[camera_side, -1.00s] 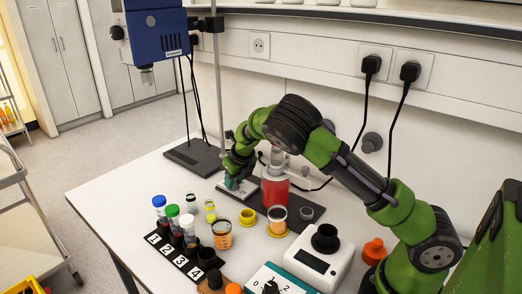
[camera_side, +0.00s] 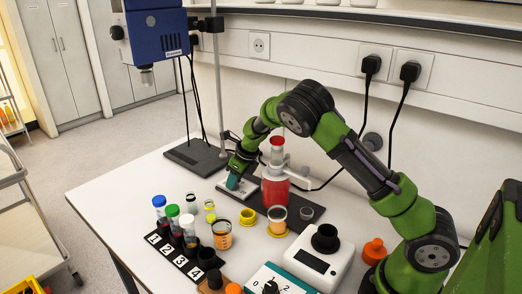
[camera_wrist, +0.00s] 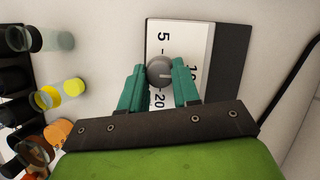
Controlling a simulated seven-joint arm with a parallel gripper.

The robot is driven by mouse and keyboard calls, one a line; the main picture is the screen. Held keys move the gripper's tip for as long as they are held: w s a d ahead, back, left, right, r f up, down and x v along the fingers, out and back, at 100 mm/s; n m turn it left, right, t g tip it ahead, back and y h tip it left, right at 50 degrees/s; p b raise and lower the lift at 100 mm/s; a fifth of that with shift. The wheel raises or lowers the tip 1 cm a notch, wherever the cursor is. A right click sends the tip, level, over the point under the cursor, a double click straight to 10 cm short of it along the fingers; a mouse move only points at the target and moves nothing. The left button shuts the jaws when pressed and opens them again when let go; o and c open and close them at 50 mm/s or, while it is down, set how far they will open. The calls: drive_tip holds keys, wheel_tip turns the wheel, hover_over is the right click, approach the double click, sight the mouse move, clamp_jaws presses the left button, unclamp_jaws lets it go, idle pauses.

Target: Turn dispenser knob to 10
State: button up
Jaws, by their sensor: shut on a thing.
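The dispenser knob (camera_wrist: 160,70) is a round grey knob with a pale pointer line, on a white plate (camera_wrist: 192,35) with black numbers 5, 10 and 20 around it. In the wrist view the pointer line runs to the right, toward the partly covered 10. My gripper (camera_wrist: 159,80) has teal fingers on both sides of the knob and is shut on it. In the side view my gripper (camera_side: 234,182) is low over the plate (camera_side: 222,191), beside a bottle of red liquid (camera_side: 275,188); there the knob is hidden by the fingers.
A rack of numbered tubes (camera_side: 180,250) stands front left, with an orange-filled beaker (camera_side: 222,237) next to it. A yellow-ringed cup (camera_side: 278,218) and a white device (camera_side: 318,260) stand on the right. A metal pole (camera_side: 217,90) rises behind the gripper.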

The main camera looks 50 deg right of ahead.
drive_tip(key=o, duration=1.1)
drive_tip(key=shift+c, duration=0.2)
drive_tip(key=shift+r, duration=0.1)
drive_tip(key=v, duration=0.7)
drive_tip(key=shift+s, duration=0.2)
drive_tip(key=shift+r, duration=0.2)
